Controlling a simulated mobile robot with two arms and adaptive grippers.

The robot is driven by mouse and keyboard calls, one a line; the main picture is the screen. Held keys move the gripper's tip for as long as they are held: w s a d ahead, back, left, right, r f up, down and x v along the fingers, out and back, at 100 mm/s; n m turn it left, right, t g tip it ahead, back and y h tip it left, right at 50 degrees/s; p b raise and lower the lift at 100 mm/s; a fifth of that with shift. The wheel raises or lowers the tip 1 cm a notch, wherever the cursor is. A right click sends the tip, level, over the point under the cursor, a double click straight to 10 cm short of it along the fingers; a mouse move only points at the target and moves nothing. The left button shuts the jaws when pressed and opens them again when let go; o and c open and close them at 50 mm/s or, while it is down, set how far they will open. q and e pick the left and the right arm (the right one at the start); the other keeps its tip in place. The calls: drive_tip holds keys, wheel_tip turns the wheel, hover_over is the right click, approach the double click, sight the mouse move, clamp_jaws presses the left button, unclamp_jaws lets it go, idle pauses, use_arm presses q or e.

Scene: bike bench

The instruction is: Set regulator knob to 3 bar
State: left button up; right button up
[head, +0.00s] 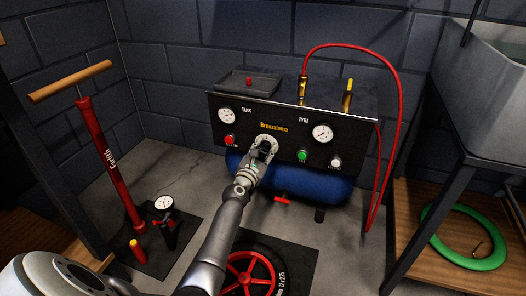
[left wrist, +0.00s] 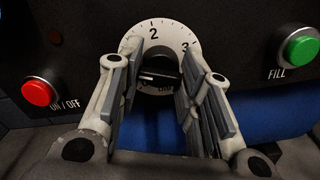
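The regulator knob (left wrist: 160,70) is black and sits in a white dial (left wrist: 155,33) on the compressor's black front panel. The dial shows 2 at the top, 3 at the upper right and "bar" lower right. A white mark on the knob lies at its left side; the left part of the dial is behind a finger. My left gripper (left wrist: 155,85) is in front of the knob, its fingers apart on either side of it; contact cannot be told. In the head view the left gripper (head: 263,150) covers much of the dial (head: 267,138). The right gripper is not in view.
Beside the dial are the red ON/OFF button (left wrist: 38,92) and green FILL button (left wrist: 300,47). The panel carries the TANK gauge (head: 227,115) and TYRE gauge (head: 322,133). A red hose (head: 399,95) loops at right. A red floor pump (head: 107,160) stands left.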

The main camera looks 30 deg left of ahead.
use_arm(q)
drive_tip(key=c, duration=0.3)
